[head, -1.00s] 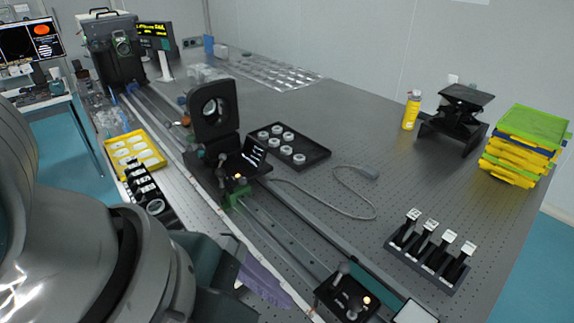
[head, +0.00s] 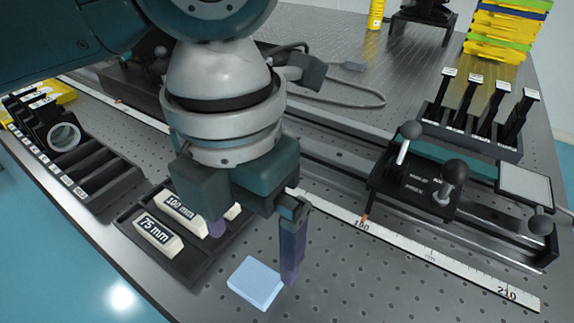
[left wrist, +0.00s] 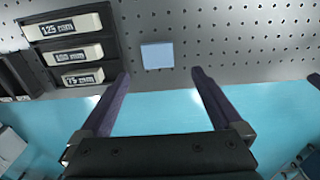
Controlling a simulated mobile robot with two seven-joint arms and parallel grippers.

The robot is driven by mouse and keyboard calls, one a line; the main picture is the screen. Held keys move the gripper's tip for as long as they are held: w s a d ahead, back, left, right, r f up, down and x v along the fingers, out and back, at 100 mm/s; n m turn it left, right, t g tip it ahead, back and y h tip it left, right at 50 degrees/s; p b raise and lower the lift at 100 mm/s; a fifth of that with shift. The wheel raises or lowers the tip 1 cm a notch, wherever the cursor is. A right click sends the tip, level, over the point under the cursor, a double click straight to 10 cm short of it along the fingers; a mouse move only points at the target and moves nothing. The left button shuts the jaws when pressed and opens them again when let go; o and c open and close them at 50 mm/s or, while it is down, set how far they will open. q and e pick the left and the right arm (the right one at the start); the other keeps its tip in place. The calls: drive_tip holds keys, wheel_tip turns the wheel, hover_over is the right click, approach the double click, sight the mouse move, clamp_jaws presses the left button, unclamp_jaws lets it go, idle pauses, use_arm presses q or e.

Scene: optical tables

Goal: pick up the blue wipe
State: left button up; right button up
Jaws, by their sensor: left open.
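The blue wipe (head: 256,283) is a small pale-blue flat square lying on the perforated table near its front edge. It also shows in the left wrist view (left wrist: 157,56), beyond my fingertips and between their lines. My left gripper (head: 255,245) is open, with its purple fingers pointing down just above and behind the wipe in the head view. In the left wrist view the left gripper (left wrist: 160,75) is empty between its two fingers. One finger is partly hidden by the jaw in the head view.
A black tray (head: 195,268) with labelled blocks lies left of the wipe, close to my left gripper. A ruler strip (head: 410,252) and a rail with a black knobbed carriage (head: 415,190) lie to the right. The table front around the wipe is clear.

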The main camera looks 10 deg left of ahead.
sight(255, 278)
use_arm(q)
wheel_tip(255, 278, down, 2)
drive_tip(key=shift+d+f, duration=0.15)
drive_tip(key=shift+f, duration=0.1)
use_arm(e)
drive_tip(key=shift+d+f, duration=0.25)
use_arm(q)
drive_tip(key=f, duration=0.1)
drive_tip(key=f+b, duration=0.1)
drive_tip(key=f, duration=0.3)
drive_tip(key=shift+w+a+f+b, duration=0.2)
drive_tip(key=shift+a+f+b, duration=0.05)
drive_tip(key=shift+a+b, duration=0.05)
use_arm(e)
drive_tip(key=shift+a+f, duration=0.1)
drive_tip(key=shift+f, duration=0.5)
use_arm(q)
drive_tip(key=c, duration=1.5)
use_arm(e)
drive_tip(key=shift+a, duration=0.1)
use_arm(q)
drive_tip(key=shift+o, duration=0.2)
wheel_tip(255, 278, up, 20)
drive_tip(key=p, duration=0.4)
use_arm(e)
drive_tip(key=shift+r, duration=2.1)
